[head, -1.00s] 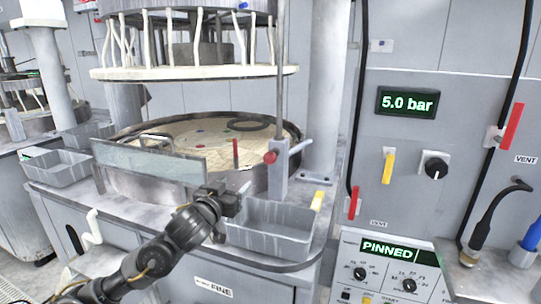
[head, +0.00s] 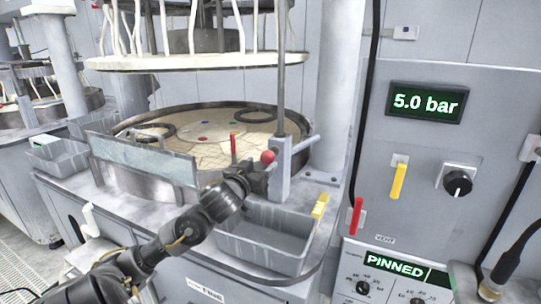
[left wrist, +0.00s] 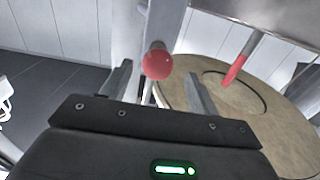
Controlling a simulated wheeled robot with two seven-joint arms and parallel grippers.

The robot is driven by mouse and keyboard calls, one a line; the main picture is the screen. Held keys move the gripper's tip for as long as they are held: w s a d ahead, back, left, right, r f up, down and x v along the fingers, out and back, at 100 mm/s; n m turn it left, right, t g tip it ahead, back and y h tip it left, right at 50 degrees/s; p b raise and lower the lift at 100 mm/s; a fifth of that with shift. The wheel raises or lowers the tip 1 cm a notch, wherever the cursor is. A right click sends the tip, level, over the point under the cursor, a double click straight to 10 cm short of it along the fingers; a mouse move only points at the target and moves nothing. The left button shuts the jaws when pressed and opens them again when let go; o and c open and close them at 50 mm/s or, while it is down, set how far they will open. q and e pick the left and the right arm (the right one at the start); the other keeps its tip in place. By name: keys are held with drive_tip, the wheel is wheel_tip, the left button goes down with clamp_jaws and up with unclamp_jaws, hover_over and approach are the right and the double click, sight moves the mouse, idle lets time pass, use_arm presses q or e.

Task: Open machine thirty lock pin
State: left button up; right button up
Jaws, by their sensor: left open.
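The lock pin shows as a red ball knob (head: 268,156) on a grey upright post (head: 281,172) at the front right rim of the round platen (head: 205,137). A lit display (head: 394,265) on the right reads PINNED. My left gripper (head: 259,178) is open, just below and left of the knob, and partly hides the post. In the left wrist view the red knob (left wrist: 158,63) lies between and beyond the two open fingers (left wrist: 159,90), and no contact shows. My right gripper is not in view.
A grey tray (head: 262,242) stands below my left gripper, with a yellow piece (head: 320,207) at its corner. A clear guard panel (head: 143,168) and a red upright handle (head: 233,145) stand left of the post. A gauge reads 5.0 bar (head: 427,102).

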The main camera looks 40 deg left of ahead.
sight(265, 161)
use_arm(q)
drive_tip(key=p+x, duration=0.1)
drive_tip(key=x, duration=0.4)
drive_tip(key=shift+w+a, duration=0.15)
drive_tip(key=shift+w, duration=0.85)
drive_tip(key=shift+f, duration=0.1)
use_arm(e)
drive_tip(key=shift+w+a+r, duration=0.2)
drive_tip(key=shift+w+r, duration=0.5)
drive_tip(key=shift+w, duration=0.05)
